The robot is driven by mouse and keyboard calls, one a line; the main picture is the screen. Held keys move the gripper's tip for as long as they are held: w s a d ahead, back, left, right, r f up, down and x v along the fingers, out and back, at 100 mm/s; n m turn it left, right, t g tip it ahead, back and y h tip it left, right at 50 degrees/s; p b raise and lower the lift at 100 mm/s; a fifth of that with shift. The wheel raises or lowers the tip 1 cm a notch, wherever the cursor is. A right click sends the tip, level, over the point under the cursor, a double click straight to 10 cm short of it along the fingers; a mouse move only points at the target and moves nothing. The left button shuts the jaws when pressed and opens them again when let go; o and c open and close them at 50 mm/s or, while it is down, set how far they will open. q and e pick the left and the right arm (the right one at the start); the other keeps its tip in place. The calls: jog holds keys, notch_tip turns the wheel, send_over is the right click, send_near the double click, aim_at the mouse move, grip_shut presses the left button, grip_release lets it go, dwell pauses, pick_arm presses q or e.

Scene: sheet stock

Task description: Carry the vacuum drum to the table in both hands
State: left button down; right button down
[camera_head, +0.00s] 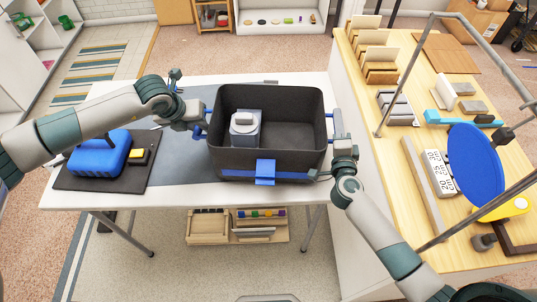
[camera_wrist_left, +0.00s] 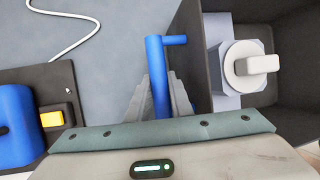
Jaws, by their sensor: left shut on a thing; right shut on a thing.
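The vacuum drum (camera_head: 235,162) is a dark grey open-topped tub with a blue front latch and blue side handles. A light grey block with a white knob (camera_head: 244,124) sits inside it. The drum is upright over the white table (camera_head: 180,194); whether its base touches the top is hard to tell. My left gripper (camera_head: 204,118) is shut on the left blue handle, which shows between its fingers in the left wrist view (camera_wrist_left: 158,85). My right gripper (camera_head: 341,146) is shut at the right side handle, which it partly hides.
A blue case (camera_head: 97,155) lies on a dark mat with a yellow block (camera_head: 139,156) on the table's left. A wooden bench (camera_head: 405,170) with a blue disc (camera_head: 474,164) and metal frame stands close on the right. Shelves stand at the back.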

pick_arm(q)
jog(key=c, duration=1.6)
grip_release()
pick_arm(e)
jog(key=c, duration=1.6)
grip_release()
pick_arm(q)
jog(key=v, duration=1.2)
jog(key=shift+s, duration=0.1)
pick_arm(e)
jog(key=shift+s, duration=0.1)
jog(key=s, duration=0.8)
jog(key=s+a, duration=0.1)
jog(key=s, duration=0.2)
jog(key=shift+s, duration=0.4)
